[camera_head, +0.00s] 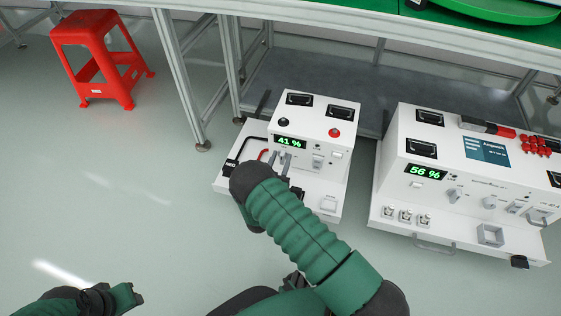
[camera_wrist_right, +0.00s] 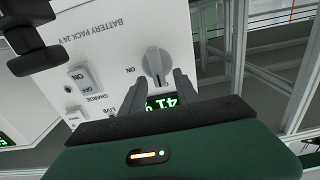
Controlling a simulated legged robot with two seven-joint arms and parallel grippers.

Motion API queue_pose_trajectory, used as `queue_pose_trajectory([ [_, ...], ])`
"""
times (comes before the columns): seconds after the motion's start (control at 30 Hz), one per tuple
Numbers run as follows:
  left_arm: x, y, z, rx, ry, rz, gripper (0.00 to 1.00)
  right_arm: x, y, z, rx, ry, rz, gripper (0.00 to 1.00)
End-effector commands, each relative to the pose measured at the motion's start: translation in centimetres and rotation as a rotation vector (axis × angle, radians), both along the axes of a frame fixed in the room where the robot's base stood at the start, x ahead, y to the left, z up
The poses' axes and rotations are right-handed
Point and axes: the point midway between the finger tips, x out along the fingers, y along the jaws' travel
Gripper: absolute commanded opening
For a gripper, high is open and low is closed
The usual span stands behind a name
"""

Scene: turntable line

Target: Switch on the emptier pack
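The smaller white battery pack (camera_head: 330,175) stands left of the other pack and its green display (camera_head: 290,142) reads 41 %. The larger white pack (camera_head: 455,155) at the right reads 56 % on its display (camera_head: 425,172). My right gripper (camera_head: 281,160) is at the front panel of the 41 % pack, just below its display. In the right wrist view its fingers (camera_wrist_right: 158,92) are apart, with a grey rotary knob (camera_wrist_right: 157,62) just beyond the gap; contact is unclear. My left gripper (camera_head: 135,294) is low at the left, away from both packs; its opening is unclear.
A white ON/OFF rocker switch (camera_wrist_right: 82,79) sits beside the knob in the right wrist view. A dark lower shelf (camera_head: 350,90) under the metal-framed bench lies behind the packs. A red stool (camera_head: 100,55) stands at the far left.

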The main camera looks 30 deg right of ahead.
Motion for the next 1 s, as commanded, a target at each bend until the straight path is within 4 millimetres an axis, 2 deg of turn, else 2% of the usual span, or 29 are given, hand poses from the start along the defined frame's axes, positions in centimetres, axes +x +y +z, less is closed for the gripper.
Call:
queue_pose_trajectory([
  [0.1, 0.01, 0.0, 0.05, 0.0, 0.0, 0.0, 0.36, -0.01, 0.02, 0.05, 0.0, 0.0, 0.0, 0.36],
  [0.3, 0.0, 0.0, 0.05, 0.0, 0.0, 0.0, 0.36, -0.02, 0.04, 0.03, 0.0, 0.0, 0.0, 0.1],
  [0.4, 0.0, 0.0, 0.05, 0.0, 0.0, 0.0, 0.36, -0.03, 0.05, 0.02, 0.0, 0.0, 0.0, 0.0],
  [0.77, 0.0, 0.0, 0.16, 0.0, 0.0, 0.0, 0.36, -0.06, 0.05, 0.04, 0.006, -0.007, 0.0, 0.0],
  [1.0, 0.0, 0.0, 0.82, 0.0, 0.0, 0.0, 0.36, -0.2, -0.08, 0.19, 0.058, -0.068, 0.0, 0.0],
])
